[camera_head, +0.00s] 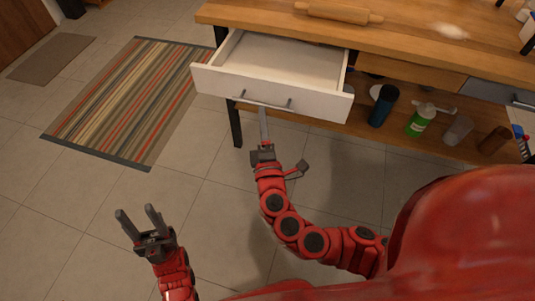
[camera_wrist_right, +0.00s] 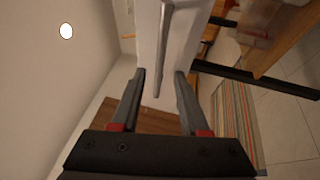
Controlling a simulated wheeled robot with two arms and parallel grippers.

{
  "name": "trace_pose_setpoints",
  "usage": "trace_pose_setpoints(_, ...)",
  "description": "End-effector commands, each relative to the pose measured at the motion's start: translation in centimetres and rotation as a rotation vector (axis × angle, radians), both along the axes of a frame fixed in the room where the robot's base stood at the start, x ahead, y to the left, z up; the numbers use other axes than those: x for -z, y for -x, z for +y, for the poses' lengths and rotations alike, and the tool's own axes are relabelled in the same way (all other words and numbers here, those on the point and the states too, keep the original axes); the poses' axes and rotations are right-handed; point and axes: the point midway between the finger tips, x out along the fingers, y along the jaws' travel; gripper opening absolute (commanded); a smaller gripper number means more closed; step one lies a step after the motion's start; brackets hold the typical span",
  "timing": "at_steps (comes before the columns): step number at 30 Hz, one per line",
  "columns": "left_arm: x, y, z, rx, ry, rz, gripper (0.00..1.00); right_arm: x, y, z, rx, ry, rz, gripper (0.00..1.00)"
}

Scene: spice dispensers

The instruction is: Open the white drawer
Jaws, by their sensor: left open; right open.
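The white drawer (camera_head: 225,84) is pulled out from under the wooden worktop, and the visible part of its inside is empty. Its metal bar handle (camera_head: 262,105) is on the front face. My right gripper (camera_head: 263,112) is at the handle from below. In the right wrist view its fingers (camera_wrist_right: 160,75) are apart, with the handle (camera_wrist_right: 165,55) at the gap between their tips; whether they touch it I cannot tell. My left gripper (camera_head: 138,213) is open and empty over the floor at the lower left, well away from the drawer.
A rolling pin (camera_head: 338,12) lies on the worktop (camera_head: 420,40). The shelf below holds a dark blue cup (camera_head: 383,105), a green bottle (camera_head: 420,121) and jars. A grey drawer front (camera_head: 490,94) is at right. A striped rug (camera_head: 125,95) lies left; the floor around is clear.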

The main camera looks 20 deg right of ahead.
Motion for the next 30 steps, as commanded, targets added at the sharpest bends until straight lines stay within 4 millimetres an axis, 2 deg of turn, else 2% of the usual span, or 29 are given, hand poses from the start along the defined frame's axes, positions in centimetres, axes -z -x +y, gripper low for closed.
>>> trace_pose_setpoints(1, 0.2, 0.0, 0.0, 0.0, 0.0, 0.0, 0.5, 0.5, 1.5, 0.5, -0.009, 0.003, 0.002, 0.45)
trace_pose_setpoints(6, 0.8, 0.0, 0.0, 0.0, 0.0, 0.0, 0.5, 1.5, 6.0, 1.5, -0.013, 0.005, 0.005, 0.45)
trace_pose_setpoints(11, 0.6, 0.0, 0.0, 0.0, 0.0, 0.0, 0.5, 1.9, 9.6, 2.1, -0.013, 0.005, 0.004, 0.45)
trace_pose_setpoints(21, 0.1, 0.0, 0.0, 0.0, 0.0, 0.0, 0.5, 2.2, 11.6, 2.3, -0.002, 0.002, 0.002, 0.45)
trace_pose_setpoints(30, 0.1, 0.0, 0.0, 0.0, 0.0, 0.0, 0.5, 2.2, 11.8, 2.3, -0.001, 0.001, -0.001, 0.45)
